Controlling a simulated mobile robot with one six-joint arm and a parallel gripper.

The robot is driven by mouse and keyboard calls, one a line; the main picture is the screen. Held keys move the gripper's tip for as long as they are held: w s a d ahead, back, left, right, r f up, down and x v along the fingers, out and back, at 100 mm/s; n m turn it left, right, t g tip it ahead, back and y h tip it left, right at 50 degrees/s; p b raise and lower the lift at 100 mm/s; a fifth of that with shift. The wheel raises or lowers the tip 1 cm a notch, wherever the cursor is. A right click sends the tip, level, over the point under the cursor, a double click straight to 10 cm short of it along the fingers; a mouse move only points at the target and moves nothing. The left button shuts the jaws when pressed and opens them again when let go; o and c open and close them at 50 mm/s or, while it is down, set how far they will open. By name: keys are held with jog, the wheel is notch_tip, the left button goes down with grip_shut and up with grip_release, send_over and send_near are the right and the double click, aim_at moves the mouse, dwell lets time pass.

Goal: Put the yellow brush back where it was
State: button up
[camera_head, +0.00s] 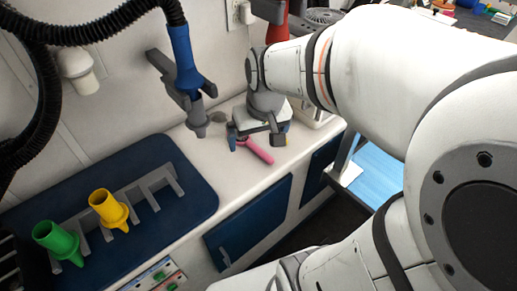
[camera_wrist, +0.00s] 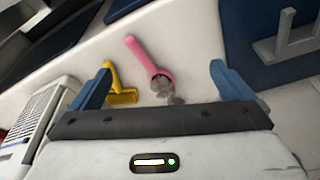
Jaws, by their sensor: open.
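The yellow brush (camera_wrist: 122,97) lies on the white counter (camera_wrist: 190,30) in the wrist view, just inside my left finger, its handle pointing up. In the head view only a small yellow bit (camera_head: 287,127) shows beside my gripper's right finger. My gripper (camera_wrist: 160,70) has its blue fingers spread wide, with nothing held between them. It is low over the counter in the head view (camera_head: 256,142). A pink brush (camera_wrist: 141,54) with grey fluff at its head lies between the fingers, right of the yellow brush. It also shows in the head view (camera_head: 260,151).
A dark blue mat (camera_head: 190,165) with a grey slotted rack (camera_head: 150,196) lies left on the counter, bearing a yellow nozzle (camera_head: 110,212) and a green nozzle (camera_head: 60,243). A blue nozzle (camera_head: 185,60) on a black hose hangs on the wall. Counter left of my gripper is clear.

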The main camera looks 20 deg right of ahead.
jog(key=s+a, duration=0.1)
jog(key=s, duration=0.6)
jog(key=shift+s+a+f+g, duration=0.15)
jog(key=shift+a+f+g, duration=0.15)
notch_tip(320, 180, up, 8)
jog(key=p, duration=0.7)
jog(key=shift+s, duration=0.2)
jog(key=shift+f, duration=0.1)
